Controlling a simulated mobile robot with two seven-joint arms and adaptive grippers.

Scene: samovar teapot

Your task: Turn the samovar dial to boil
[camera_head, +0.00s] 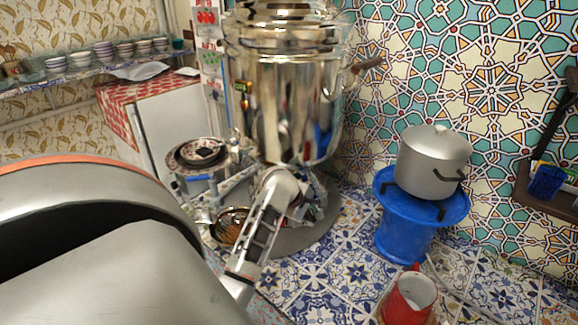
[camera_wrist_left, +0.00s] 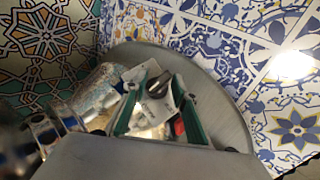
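The samovar (camera_head: 290,95) is a tall shiny metal urn standing upright in the middle of the head view. My left gripper (camera_head: 282,182) reaches in low at its front, below the shiny body. In the left wrist view my left gripper (camera_wrist_left: 164,78) shows two fingers with green sides, spread apart. A dark grey knob, which looks like the dial (camera_wrist_left: 160,84), sits on a white panel between the fingertips. I cannot tell whether the fingers touch it. The dial is hidden in the head view. My right gripper is not in view.
A round grey base (camera_head: 310,232) lies under the samovar on the patterned tile floor. A lidded pot (camera_head: 430,160) on a blue stand (camera_head: 403,235) and a red pitcher (camera_head: 408,300) stand to the right. Stacked plates (camera_head: 197,152) and a bowl (camera_head: 230,225) are close on the left.

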